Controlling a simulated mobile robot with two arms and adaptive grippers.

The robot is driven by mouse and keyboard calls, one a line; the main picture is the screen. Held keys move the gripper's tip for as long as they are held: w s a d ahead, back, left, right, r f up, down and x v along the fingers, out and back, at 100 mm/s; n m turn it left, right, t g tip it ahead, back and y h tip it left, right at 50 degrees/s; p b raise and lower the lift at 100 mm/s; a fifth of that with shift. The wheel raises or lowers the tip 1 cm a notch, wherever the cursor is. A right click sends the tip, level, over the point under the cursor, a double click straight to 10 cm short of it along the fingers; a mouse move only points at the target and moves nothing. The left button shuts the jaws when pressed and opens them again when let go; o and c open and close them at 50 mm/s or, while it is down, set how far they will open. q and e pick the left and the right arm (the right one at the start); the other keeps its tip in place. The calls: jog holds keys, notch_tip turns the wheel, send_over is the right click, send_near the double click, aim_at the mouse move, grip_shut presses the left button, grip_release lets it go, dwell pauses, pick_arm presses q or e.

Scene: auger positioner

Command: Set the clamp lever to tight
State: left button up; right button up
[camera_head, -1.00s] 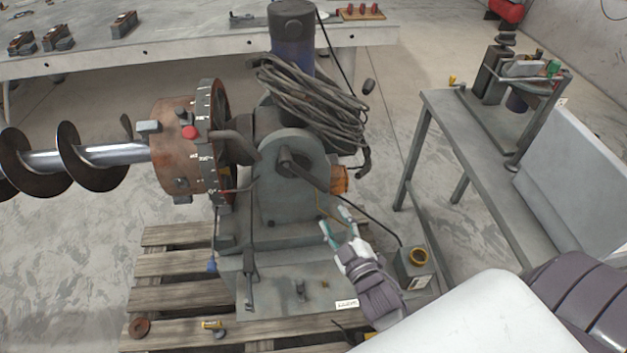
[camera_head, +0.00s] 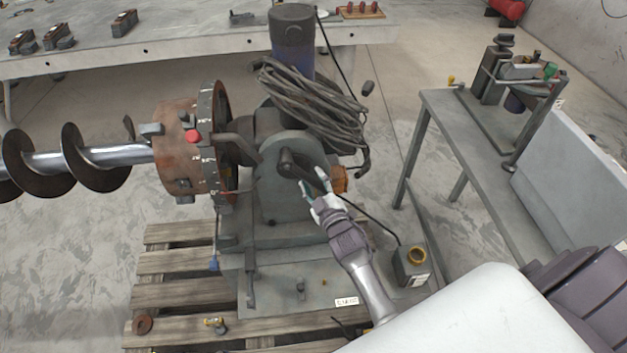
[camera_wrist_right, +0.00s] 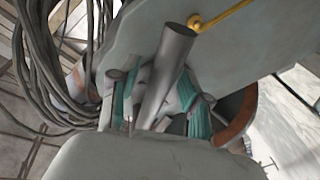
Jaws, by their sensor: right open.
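The lever (camera_head: 301,170), a dark bar with a round hub, sits on the face of the rounded grey housing (camera_head: 283,204). It slants down to the right from its hub. My right gripper (camera_head: 316,182) is open at the lever's lower end. In the right wrist view, the lever (camera_wrist_right: 166,77) shows as a grey bar between the spread teal fingers of the gripper (camera_wrist_right: 160,103). A gap shows at its sides; contact cannot be told. My left gripper is not in view.
A cable coil (camera_head: 312,108) hangs above the housing. The rusty chuck (camera_head: 185,160) and auger (camera_head: 85,160) extend left. An orange part (camera_head: 340,180) is close to my right gripper. A small grey box (camera_head: 411,267) stands at lower right. A wooden pallet (camera_head: 172,296) lies below.

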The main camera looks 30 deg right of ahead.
grip_shut()
dwell(0.3)
